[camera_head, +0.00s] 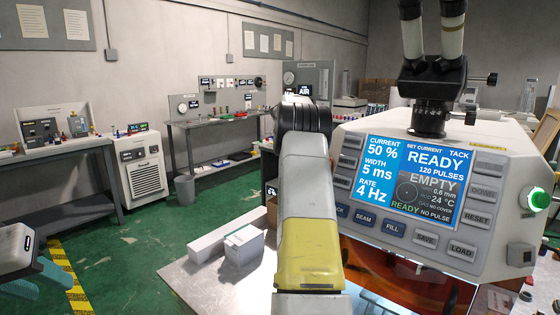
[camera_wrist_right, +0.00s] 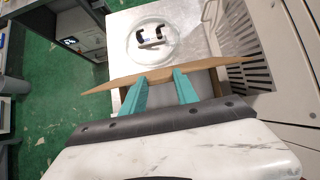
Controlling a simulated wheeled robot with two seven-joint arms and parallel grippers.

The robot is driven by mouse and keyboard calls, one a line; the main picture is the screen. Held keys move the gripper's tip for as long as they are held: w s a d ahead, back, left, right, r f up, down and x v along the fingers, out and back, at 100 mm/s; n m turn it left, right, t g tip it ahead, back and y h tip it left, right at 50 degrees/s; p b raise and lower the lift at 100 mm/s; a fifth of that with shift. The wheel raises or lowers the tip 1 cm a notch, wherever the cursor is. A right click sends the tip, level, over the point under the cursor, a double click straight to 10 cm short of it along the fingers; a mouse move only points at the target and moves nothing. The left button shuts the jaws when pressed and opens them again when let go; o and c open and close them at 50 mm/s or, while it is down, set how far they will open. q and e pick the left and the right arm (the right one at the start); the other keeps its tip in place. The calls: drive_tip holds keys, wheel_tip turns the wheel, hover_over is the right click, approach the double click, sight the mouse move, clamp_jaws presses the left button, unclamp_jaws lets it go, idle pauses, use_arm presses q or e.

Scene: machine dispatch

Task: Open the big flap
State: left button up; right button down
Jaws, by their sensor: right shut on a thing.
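A brown cardboard flap (camera_wrist_right: 100,89) lies across the right wrist view, like a wide thin sheet with pointed ends. Brown box sides show just below it. My right gripper (camera_wrist_right: 160,76) has its two teal fingertips at the flap, shut on it with a gap between the fingers. In the head view a grey and yellow arm link of mine fills the middle and hides the flap and right fingertips. A bit of brown cardboard (camera_head: 271,213) shows left of that link. My left gripper (camera_head: 40,285) is at the lower left, teal fingers spread and empty.
A welding machine (camera_head: 410,195) with a lit screen and microscope stands at the right. In the right wrist view, a clear round dish (camera_wrist_right: 150,55) and a vented cabinet (camera_wrist_right: 255,50) lie beyond the flap.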

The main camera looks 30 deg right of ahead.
drive_tip(key=shift+d+r, duration=0.1)
drive_tip(key=shift+r, duration=0.1)
idle(0.7)
drive_tip(key=c, duration=0.9)
unclamp_jaws()
drive_tip(key=shift+f, duration=0.1)
drive_tip(key=v, duration=0.8)
drive_tip(key=shift+f, duration=0.1)
